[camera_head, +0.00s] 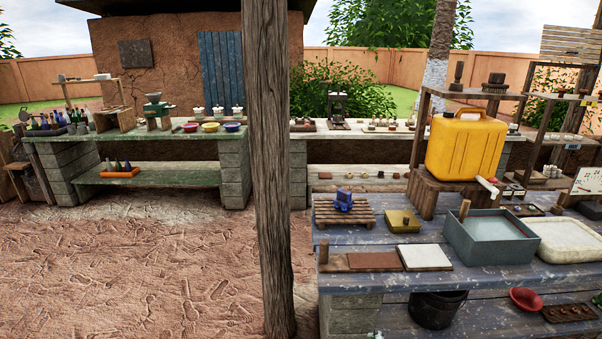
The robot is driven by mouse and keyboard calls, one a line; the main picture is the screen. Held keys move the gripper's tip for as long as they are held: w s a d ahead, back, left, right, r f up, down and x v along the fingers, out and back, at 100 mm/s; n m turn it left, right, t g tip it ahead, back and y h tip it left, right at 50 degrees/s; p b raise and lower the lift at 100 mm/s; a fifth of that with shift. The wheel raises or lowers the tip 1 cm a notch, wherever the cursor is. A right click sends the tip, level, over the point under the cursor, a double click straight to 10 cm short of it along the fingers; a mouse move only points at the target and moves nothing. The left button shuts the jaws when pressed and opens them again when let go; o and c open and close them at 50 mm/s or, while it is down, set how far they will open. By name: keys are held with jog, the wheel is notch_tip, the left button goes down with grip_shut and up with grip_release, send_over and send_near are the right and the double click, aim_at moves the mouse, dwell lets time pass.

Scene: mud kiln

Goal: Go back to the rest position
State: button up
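My gripper and arm do not show in this view, so their pose cannot be seen. No rest position or marker for it can be made out in the view.
A wooden post (271,170) stands close in front. A blue-grey workbench (390,285) fills the lower right, bearing a yellow jerrycan (465,145), a grey basin (460,241) and a small pallet (328,213). A long stone counter (75,165) runs along the back left. The dirt floor (130,265) at left is open.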

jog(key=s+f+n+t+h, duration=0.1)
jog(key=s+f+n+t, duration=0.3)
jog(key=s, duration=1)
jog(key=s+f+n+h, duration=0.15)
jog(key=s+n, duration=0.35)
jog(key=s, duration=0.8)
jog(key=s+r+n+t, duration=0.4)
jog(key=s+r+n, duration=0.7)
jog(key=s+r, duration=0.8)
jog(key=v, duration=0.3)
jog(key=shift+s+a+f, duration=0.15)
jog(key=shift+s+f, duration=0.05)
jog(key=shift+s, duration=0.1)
